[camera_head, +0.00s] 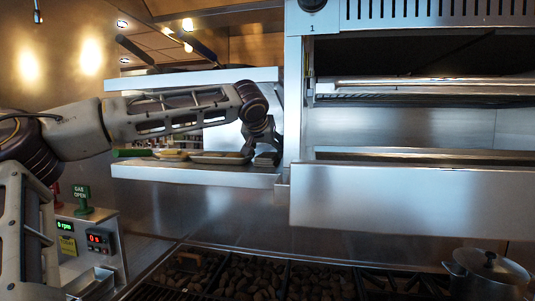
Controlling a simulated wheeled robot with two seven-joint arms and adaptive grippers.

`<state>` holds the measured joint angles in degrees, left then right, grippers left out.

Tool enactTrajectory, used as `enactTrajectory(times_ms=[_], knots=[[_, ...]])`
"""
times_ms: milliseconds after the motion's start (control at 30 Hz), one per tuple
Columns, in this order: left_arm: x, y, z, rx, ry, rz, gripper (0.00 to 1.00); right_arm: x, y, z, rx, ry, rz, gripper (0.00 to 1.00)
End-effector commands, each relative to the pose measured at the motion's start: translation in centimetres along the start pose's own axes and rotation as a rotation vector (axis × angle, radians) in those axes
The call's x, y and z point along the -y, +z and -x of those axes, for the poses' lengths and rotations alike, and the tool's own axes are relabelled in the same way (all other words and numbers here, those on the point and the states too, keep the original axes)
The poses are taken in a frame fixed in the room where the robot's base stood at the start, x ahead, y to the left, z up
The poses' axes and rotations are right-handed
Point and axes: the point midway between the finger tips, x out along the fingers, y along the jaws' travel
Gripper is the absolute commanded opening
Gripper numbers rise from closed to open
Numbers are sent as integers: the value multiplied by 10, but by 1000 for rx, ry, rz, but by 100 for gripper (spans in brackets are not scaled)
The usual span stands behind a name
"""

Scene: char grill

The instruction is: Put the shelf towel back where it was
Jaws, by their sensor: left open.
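My left arm reaches in from the left, and my left gripper (264,146) is over the right end of the steel shelf (200,175). The gripper is open, with its fingers pointing down beside a grey item at that end. A pale flat piece (221,157) lies on the shelf just left of the gripper. A yellowish piece (171,154) and a green strip (131,152) lie further left. I cannot tell for certain which of these is the shelf towel. My arm and gripper hide part of the shelf's back. My right gripper is out of view.
The steel broiler housing (390,195) stands close to the gripper's right. An upper shelf (200,77) runs above the arm. Below are the coal grill bed (250,277), a lidded pot (488,272) at right and a control box (95,240) at left.

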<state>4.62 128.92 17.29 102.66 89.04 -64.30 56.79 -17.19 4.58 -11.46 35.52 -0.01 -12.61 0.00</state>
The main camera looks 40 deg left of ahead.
Motion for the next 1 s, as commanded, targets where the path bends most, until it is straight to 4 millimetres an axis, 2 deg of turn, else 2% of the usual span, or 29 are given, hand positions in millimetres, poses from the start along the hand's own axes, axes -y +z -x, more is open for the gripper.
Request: enactTrajectory(times_ms=[300,500,700,1000], knots=[[0,0,48,-3,2,0,69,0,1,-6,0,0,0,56],[0,0,73,-1,1,0,69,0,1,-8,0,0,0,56],[0,0,85,0,-1,-1,69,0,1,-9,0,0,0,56],[0,0,87,0,0,-1,69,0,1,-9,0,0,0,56]])
